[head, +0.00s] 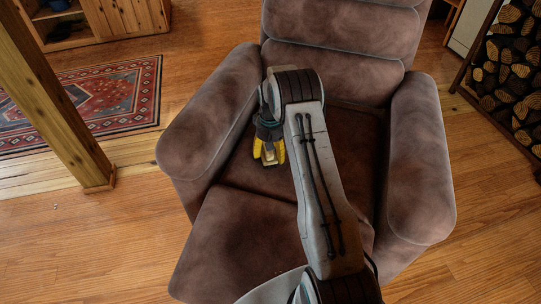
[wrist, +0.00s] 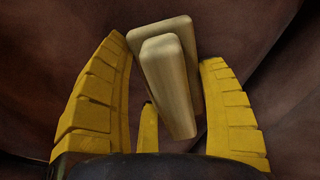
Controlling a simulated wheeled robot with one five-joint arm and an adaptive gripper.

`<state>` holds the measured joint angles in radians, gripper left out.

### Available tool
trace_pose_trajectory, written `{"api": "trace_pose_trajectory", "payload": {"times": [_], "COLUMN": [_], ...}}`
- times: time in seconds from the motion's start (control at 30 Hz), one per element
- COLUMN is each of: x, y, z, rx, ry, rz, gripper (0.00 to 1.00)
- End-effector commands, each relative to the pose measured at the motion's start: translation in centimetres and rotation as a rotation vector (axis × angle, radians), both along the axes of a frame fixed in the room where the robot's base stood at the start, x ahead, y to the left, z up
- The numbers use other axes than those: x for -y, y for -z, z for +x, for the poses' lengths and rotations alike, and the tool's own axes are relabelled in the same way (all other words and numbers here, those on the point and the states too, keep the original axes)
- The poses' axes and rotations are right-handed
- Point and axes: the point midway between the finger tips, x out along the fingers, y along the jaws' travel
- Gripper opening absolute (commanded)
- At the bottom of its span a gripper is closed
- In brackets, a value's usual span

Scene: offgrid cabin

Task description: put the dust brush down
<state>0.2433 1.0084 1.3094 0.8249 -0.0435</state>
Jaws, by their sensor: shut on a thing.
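The dust brush (wrist: 172,85) shows in the wrist view as a pale wooden piece with a handle toward me. My gripper (wrist: 170,80) has its yellow fingers on both sides of it and is shut on it. In the head view my gripper (head: 268,155) points down over the seat of a brown armchair (head: 240,240), with a small pale part of the brush (head: 269,156) between the fingers. The brush's bristles are not visible. I cannot tell whether the brush touches the seat.
The armchair's padded arms rise at left (head: 212,110) and right (head: 420,160), with the backrest (head: 340,45) behind. A wooden post (head: 50,90) and a patterned rug (head: 110,95) are at left. Stacked firewood (head: 510,75) is at right. The front seat area is clear.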

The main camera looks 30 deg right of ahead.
Motion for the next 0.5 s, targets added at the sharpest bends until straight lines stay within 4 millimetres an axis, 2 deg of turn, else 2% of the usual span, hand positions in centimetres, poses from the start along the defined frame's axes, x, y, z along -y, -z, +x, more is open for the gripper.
{"api": "trace_pose_trajectory", "payload": {"times": [0.03, 0.1, 0.5], "x": [0.02, 0.03, 0.04], "y": [0.84, 1.21, 1.51], "z": [0.0, 0.03, 0.03], "rx": [0.0, 0.002, 0.002], "ry": [0.0, 0.0, 0.0], "rz": [0.0, 0.0, 0.0], "gripper": [0.32, 0.32, 0.32]}}
